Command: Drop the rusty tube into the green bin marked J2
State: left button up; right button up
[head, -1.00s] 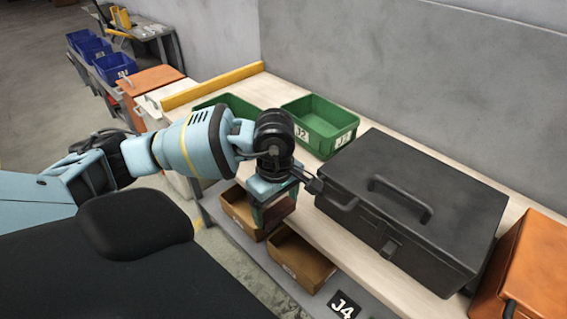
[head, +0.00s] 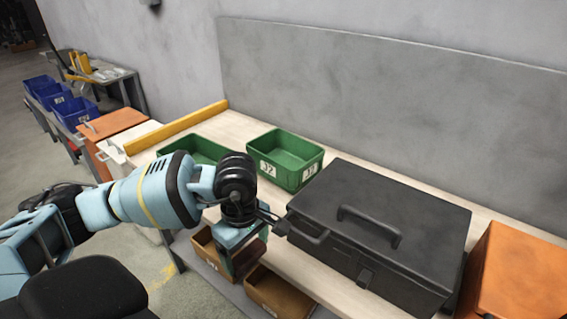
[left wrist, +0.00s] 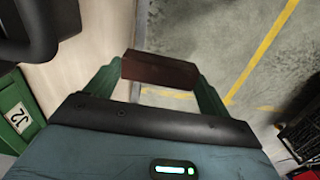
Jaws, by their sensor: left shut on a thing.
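The rusty tube (left wrist: 160,69) is a short dark red-brown piece held across the two green fingers of my left gripper (left wrist: 158,75) in the left wrist view. My right gripper is not in view.
Another green bin (head: 193,147) stands left of J2, partly behind my arm. A black toolbox (head: 385,230) and an orange case (head: 525,275) fill the bench's right side. Brown bins (head: 285,297) sit below. A yellow rail (head: 178,127) edges the bench's left end.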

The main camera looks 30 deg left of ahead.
pick_arm(q)
jog(key=shift+d, duration=0.1)
dwell(0.3)
jog(key=shift+s+d+r+m, duration=0.1)
jog(key=shift+d+r+m, duration=0.15)
jog(key=shift+m, duration=0.35)
jog(key=s+d+r+m, duration=0.4)
jog(key=d+m, duration=0.3)
jog(key=m, duration=0.8)
jog(key=shift+d, duration=0.35)
